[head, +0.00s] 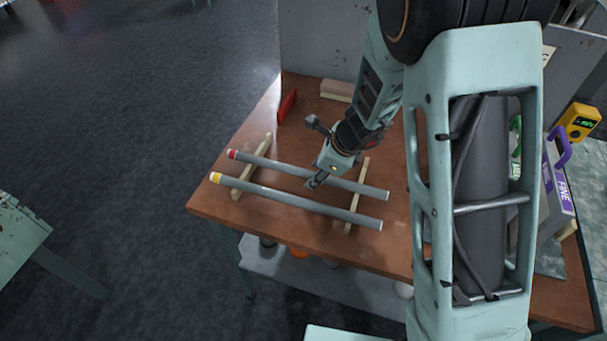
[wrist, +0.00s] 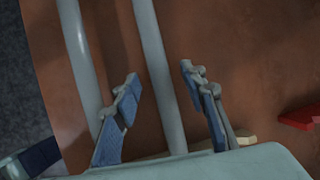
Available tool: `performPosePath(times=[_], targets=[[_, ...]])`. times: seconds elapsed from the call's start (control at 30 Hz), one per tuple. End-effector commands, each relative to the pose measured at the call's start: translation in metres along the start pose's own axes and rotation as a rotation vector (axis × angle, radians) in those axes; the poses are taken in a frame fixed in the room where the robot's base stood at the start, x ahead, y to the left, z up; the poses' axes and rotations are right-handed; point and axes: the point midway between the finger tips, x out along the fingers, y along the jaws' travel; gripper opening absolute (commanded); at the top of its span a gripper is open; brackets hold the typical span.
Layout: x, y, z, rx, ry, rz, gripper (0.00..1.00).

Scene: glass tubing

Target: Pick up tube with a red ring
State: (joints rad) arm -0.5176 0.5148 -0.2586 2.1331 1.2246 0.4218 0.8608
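The tube with a red ring (head: 276,166) is grey and lies across two pale wooden strips, its red end at the left. A second grey tube with a yellow ring (head: 290,200) lies roughly parallel in front of it. My gripper (head: 313,183) is over the red-ringed tube, right of its middle. In the wrist view my gripper (wrist: 160,75) is open, with the red-ringed tube (wrist: 153,60) running between its fingers, closer to the left one. The yellow-ringed tube (wrist: 82,55) is outside the left finger. I cannot tell how far the fingertips reach down beside the tube.
The wooden strips (head: 240,182) and (head: 352,212) rest on the brown table (head: 265,225). A red object (head: 287,106) and a pale block (head: 337,90) lie at the back. A purple-handled case (head: 557,185) and a yellow device (head: 578,122) are at the right.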

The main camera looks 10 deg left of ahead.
Motion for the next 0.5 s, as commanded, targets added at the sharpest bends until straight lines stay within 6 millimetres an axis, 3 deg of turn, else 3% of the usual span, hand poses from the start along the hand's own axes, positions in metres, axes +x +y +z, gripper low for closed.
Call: performPosePath(times=[0.3,0.5], targets=[[0.0054,-0.0003,0.0000,0.001,0.000,-0.001,0.38],[0.0052,-0.0004,0.0000,0.001,0.000,-0.001,0.16]])
